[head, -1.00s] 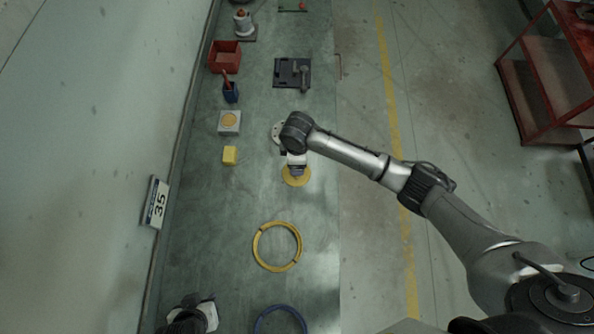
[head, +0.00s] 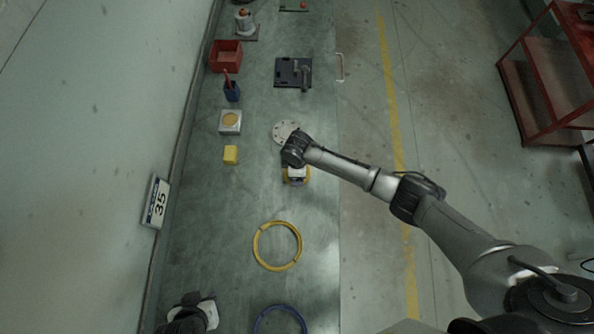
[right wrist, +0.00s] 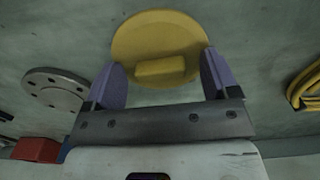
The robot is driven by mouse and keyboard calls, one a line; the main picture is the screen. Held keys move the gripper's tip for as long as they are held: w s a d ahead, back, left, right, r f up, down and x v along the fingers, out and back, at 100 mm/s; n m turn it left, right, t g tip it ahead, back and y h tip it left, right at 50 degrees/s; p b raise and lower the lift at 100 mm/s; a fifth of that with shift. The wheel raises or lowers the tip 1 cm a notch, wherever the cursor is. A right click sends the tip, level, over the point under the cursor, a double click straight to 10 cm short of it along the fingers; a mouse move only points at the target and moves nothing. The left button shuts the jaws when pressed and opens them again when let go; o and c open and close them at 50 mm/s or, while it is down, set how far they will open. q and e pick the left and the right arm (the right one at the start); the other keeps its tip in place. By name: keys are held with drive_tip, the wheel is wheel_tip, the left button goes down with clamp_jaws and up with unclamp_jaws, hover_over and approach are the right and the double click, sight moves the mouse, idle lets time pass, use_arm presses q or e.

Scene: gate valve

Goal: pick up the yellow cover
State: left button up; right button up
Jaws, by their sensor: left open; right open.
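The yellow cover (right wrist: 160,35) is a round disc with a raised block-like grip in the right wrist view. In the head view it lies on the green bench, mostly hidden under my right gripper (head: 297,177). The purple fingers of my right gripper (right wrist: 163,72) are open, one to each side of the raised grip, with a gap on both sides. Nothing is held. My left gripper (head: 205,312) is at the bottom left of the head view, away from the cover, open.
A grey flange with holes (head: 286,132) lies just beyond the cover. A yellow ring (head: 257,255) and a blue ring (head: 258,322) lie nearer.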

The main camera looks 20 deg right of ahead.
drive_tip(key=shift+c, duration=0.2)
drive_tip(key=c, duration=1)
drive_tip(key=shift+r, duration=0.15)
